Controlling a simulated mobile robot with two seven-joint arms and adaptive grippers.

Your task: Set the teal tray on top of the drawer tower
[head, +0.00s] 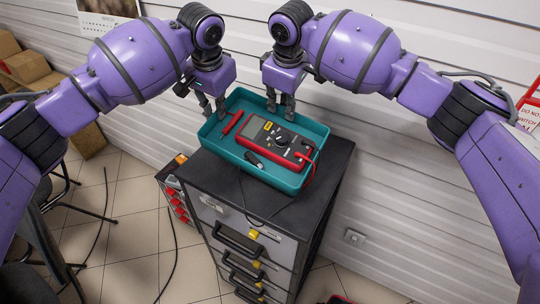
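The teal tray (226,152) is at the top of the drawer tower (285,222), turned a little to it. It looks level and appears to rest on the dark top; its back edge hides whether it is fully supported there. My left gripper (213,110) is at the tray's left rim, its fingers apart. My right gripper (281,108) is at the back rim, fingers also apart. Contact between the fingers and the rim is unclear. The tray holds a red multimeter (277,139), a red probe (232,123) and a small black item (253,159).
Ribbed white wall panels (400,190) stand close behind the tower. A low unit with red parts (174,198) is at the tower's left. Cardboard boxes (28,66) and dark chair legs (85,212) are further left. Cables lie on the tiled floor.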

